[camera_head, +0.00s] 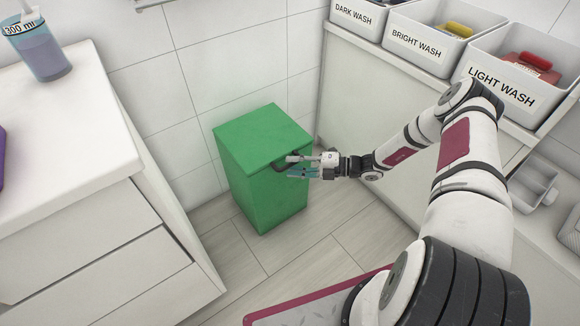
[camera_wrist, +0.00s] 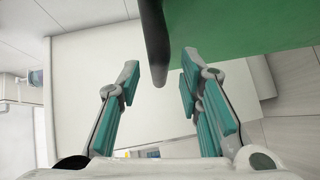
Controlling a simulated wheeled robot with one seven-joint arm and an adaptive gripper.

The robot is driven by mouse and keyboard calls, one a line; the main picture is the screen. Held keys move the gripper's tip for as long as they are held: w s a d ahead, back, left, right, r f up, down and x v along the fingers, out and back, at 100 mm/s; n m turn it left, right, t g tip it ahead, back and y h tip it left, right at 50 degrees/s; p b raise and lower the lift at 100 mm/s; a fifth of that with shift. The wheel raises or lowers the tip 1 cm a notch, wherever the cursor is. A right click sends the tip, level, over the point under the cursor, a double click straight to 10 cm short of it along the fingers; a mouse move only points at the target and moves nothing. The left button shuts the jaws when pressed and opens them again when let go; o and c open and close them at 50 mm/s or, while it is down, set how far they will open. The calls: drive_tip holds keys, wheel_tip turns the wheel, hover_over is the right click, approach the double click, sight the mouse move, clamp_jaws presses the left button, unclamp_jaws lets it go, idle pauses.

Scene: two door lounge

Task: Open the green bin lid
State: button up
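The green bin (camera_head: 265,180) stands on the floor against the tiled wall, and its flat lid (camera_head: 258,135) is shut. A dark handle (camera_head: 282,166) is at the lid's front edge. My gripper (camera_head: 290,166) is at this handle, its fingers pointing left. In the wrist view my gripper (camera_wrist: 158,82) is open, with two teal-padded fingers apart. The dark handle (camera_wrist: 155,45) hangs down from above, with its lower end between the fingertips. A gap shows on both sides, so nothing is clasped. The green bin (camera_wrist: 235,35) fills the upper right there.
A white drawer cabinet (camera_head: 90,190) with a cup of liquid (camera_head: 40,50) stands left of the bin. A white counter (camera_head: 375,105) on the right bears labelled wash bins (camera_head: 418,45). Bare floor (camera_head: 245,250) lies in front of the green bin.

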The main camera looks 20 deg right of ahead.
drive_tip(key=shift+x, duration=0.9)
clamp_jaws()
